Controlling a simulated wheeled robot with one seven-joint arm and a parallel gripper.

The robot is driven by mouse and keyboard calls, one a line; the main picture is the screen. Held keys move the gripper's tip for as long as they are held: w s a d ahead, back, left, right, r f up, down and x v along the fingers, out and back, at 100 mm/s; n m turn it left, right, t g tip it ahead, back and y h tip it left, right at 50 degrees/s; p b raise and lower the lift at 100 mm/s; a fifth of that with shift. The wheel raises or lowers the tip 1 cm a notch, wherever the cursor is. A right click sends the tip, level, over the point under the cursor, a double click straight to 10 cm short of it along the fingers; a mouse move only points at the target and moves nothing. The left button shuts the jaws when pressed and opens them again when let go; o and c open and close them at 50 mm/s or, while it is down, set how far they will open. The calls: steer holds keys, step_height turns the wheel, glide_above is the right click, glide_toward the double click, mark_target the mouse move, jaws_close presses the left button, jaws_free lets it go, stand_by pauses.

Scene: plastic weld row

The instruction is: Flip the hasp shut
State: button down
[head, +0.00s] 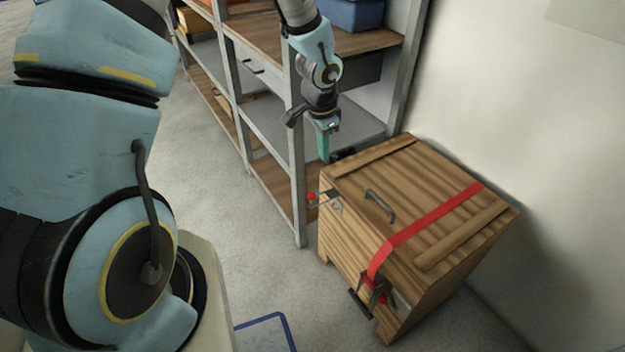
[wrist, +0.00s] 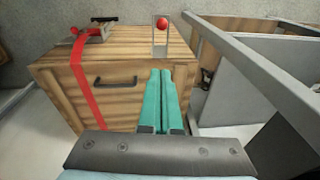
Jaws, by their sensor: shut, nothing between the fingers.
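The wooden crate (head: 365,240) stands by the wall, its plank lid closed. The hasp (head: 333,203) sits at the lid's left edge, and its flap sticks outward with a red knob (head: 311,197) at its end. In the wrist view the hasp is a thin grey flap (wrist: 153,42) with the red knob (wrist: 162,24) at its far end, standing clear of the crate's side. My gripper (head: 323,157) has teal fingers and hangs above the crate's back left corner. It is shut and empty; in the wrist view the fingertips (wrist: 160,72) point toward the hasp, apart from it.
A red strap (head: 425,231) with a buckle (head: 376,292) crosses the lid. A grey lid handle (head: 379,205) stands up beside the hasp. A metal shelf rack (head: 296,150) rises close behind and left of the crate.

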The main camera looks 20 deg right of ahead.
steer(key=shift+w+a+f+p, duration=0.15)
steer(key=shift+a+f, duration=0.1)
steer(key=shift+f, duration=1.9)
steer(key=shift+w+a+f+p, duration=0.15)
steer(key=shift+a+f, duration=0.1)
steer(key=shift+f, duration=1.9)
steer(key=shift+w+a+f+p, duration=0.15)
steer(key=shift+a+f, duration=0.1)
steer(key=shift+f, duration=1.9)
steer(key=shift+f+b, duration=0.15)
steer(key=shift+b, duration=0.2)
